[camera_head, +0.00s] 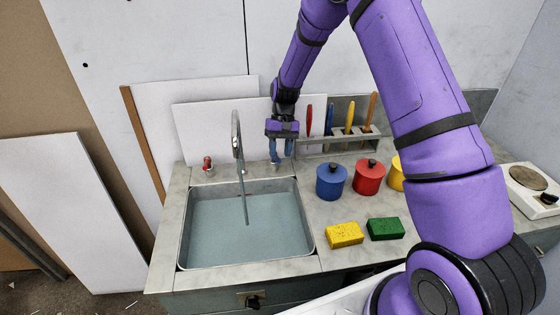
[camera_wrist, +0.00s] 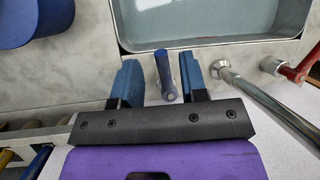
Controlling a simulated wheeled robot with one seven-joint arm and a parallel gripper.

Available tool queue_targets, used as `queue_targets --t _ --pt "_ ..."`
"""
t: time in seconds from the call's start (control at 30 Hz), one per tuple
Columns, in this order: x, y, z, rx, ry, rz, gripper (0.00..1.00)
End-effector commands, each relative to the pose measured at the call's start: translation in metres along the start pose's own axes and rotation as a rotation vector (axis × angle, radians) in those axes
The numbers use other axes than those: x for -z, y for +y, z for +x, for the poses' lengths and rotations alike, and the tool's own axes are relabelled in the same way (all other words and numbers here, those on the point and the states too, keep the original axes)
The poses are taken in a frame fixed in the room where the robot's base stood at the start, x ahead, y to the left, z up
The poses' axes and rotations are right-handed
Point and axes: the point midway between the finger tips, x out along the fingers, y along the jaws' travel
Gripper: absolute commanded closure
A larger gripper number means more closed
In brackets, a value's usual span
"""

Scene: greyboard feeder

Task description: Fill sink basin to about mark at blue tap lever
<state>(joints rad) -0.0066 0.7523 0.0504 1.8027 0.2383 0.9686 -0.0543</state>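The sink basin (camera_head: 190,225) holds bluish water (camera_head: 215,232) over its whole floor. The blue tap lever (camera_wrist: 165,72) stands between the two blue fingers of my gripper (camera_wrist: 161,82) in the wrist view, with gaps on both sides. In the head view my gripper (camera_head: 281,152) points down at the lever behind the basin. The red tap lever (camera_head: 207,162) is to the left.
A blue pot (camera_head: 331,183), a red pot (camera_head: 369,178) and a partly hidden yellow pot (camera_head: 396,175) stand right of the basin. Yellow (camera_head: 345,235) and green (camera_head: 385,229) sponges lie in front. A tool rack (camera_head: 330,146) is close right of my gripper; white boards (camera_head: 215,130) lean behind.

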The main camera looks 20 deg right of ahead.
Motion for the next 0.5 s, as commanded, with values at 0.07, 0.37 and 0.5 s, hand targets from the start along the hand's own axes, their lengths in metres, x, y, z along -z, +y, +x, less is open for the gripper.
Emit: queue_targets --t 0.07,0.37,0.5 --pt "-0.001 0.0 0.013 -0.001 -0.004 0.0 0.6" --pt "0.0 0.0 0.036 -0.001 -0.001 -0.001 0.6" --pt "0.0 0.0 0.037 -0.001 -0.001 -0.001 0.6"
